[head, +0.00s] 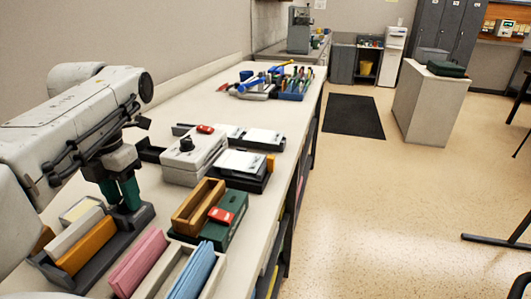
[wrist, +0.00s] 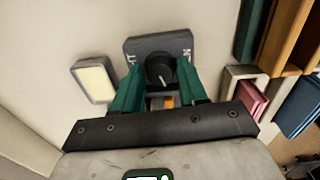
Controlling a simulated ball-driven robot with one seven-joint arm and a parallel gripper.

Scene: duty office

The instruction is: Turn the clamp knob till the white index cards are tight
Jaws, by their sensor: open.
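My gripper (head: 123,193) has green fingers and points down at the far end of a dark grey clamp tray (head: 107,250). In the wrist view its open fingers (wrist: 160,76) stand on either side of the round black clamp knob (wrist: 160,68). A pale line marks the knob's top. I cannot tell whether the fingers touch it. The knob sits by a dark end plate (wrist: 150,44) with partly hidden white lettering. In the head view my fingers hide the knob. The white index cards (head: 75,232) stand in the tray beside an orange block (head: 88,246).
A cream pad in a grey frame (wrist: 94,80) lies left of the knob. Holders with pink cards (head: 138,262) and blue cards (head: 192,272) and a wooden box (head: 197,205) stand close on the right. A white box with a black knob (head: 194,158) stands farther along the bench.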

